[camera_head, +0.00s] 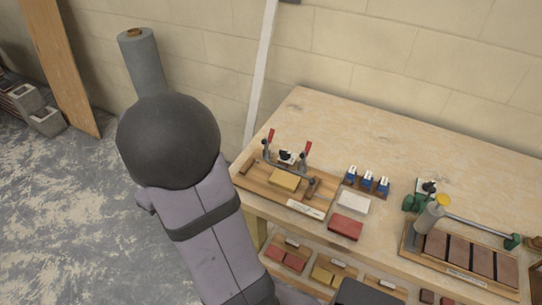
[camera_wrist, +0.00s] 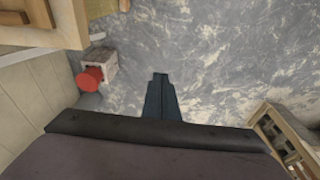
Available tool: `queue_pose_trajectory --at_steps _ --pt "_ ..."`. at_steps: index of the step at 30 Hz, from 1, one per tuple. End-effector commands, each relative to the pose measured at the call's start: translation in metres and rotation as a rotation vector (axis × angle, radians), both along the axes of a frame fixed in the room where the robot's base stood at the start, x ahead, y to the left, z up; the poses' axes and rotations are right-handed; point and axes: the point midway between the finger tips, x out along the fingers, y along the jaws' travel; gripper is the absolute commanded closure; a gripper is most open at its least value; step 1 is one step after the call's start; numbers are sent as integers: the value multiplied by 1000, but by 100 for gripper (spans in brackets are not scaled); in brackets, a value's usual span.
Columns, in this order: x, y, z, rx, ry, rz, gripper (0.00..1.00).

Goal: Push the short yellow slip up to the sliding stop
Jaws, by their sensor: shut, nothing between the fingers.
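A yellow slip (camera_head: 285,180) lies flat on a wooden board (camera_head: 252,186) on the workbench, between dark pegs and two red-handled clamps. Other yellow slips (camera_head: 322,274) lie in a tray below the bench top. A fixture (camera_head: 408,243) at the right holds several brown slips and has a rod with green fittings (camera_head: 512,241). I cannot tell which part is the sliding stop. My gripper (camera_wrist: 160,78) is shut and empty in the wrist view, above the bare floor and apart from the slips. It does not show in the head view.
Small blue-and-white items (camera_head: 367,181), a white block (camera_head: 353,202) and a red block (camera_head: 345,228) stand between the board and the fixture. A grey cylinder with a yellow top (camera_head: 430,216) stands at the fixture. The back of the bench is clear.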

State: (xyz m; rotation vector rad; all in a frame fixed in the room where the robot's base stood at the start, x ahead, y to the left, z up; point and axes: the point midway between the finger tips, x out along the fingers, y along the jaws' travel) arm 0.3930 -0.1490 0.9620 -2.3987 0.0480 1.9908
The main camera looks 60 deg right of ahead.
Motion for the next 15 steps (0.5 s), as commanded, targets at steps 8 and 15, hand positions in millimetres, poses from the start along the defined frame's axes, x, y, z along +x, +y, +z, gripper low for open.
queue_pose_trajectory --at_steps 8,15 --pt "-28 -149 16 28 -31 -18 100" --pt "-90 -249 28 25 -99 4 100"
